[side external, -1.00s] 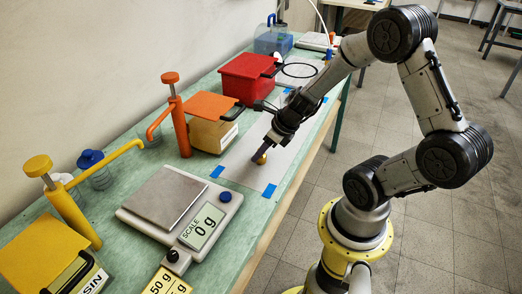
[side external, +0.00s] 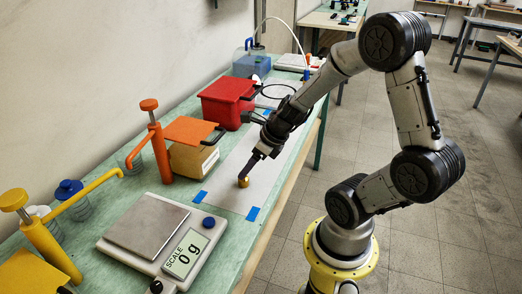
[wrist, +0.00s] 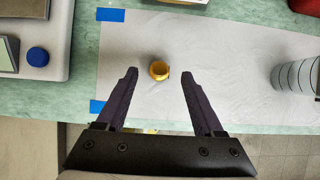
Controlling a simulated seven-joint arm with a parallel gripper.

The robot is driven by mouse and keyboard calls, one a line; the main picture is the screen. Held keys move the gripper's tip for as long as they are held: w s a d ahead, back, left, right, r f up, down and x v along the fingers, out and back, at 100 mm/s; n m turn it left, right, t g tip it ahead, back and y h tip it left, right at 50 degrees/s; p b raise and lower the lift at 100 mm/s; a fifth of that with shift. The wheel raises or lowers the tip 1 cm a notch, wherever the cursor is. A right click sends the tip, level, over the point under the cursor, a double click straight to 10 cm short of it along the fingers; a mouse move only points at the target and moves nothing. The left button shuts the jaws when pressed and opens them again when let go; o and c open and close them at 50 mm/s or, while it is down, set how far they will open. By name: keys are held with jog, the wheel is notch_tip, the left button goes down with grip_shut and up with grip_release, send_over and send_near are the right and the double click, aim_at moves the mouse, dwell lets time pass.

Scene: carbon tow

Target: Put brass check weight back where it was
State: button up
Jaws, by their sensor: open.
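The brass check weight (side external: 243,182) stands on the white sheet near its front end, beside the scale. In the wrist view the weight (wrist: 159,70) is a small golden cylinder between and just beyond my fingertips, touching neither. My gripper (side external: 252,160) is open and empty, and in the side view it is just above and behind the weight. It also shows in the wrist view (wrist: 158,74) with both dark fingers spread. The scale (side external: 150,232) has a bare pan and its display reads 0 g.
The white sheet (side external: 226,188) is held by blue tape (side external: 253,213) and has free room around the weight. An orange pump (side external: 157,145), an orange-lidded box (side external: 192,142) and a red bin (side external: 226,100) stand along the wall side. A grey ribbed cylinder (wrist: 296,76) stands at the right in the wrist view.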

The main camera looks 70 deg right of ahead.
jog(key=s+a+r+m, duration=0.6)
jog(key=r+m, duration=0.2)
jog(key=m, duration=1)
jog(key=s+a+r+m, duration=0.6)
jog(key=r+m, duration=0.1)
jog(key=m, duration=1.1)
jog(key=shift+a+r, duration=0.15)
jog(key=shift+r, duration=0.25)
